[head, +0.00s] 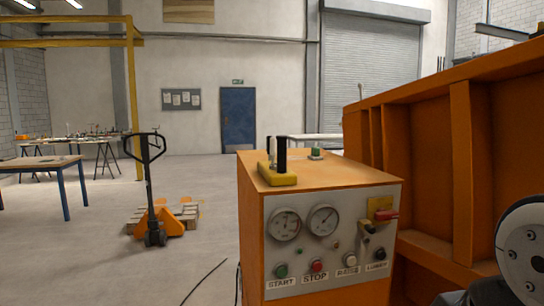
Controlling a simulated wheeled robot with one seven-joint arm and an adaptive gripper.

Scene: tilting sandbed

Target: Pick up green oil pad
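A small green thing (317,151), which may be the green oil pad, sits on the top of the orange control cabinet (345,172), toward its back right. It is too small to make out its exact shape. A yellow block with black upright posts (280,177) stands in front and to the left of it on the same top. My gripper is not in view. A rounded grey and white part at the lower right edge looks like a link of my arm.
The large orange sandbed frame (460,165) rises at the right. A pallet jack (155,220) stands at the left by a pallet. A table (40,164) is farther left.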

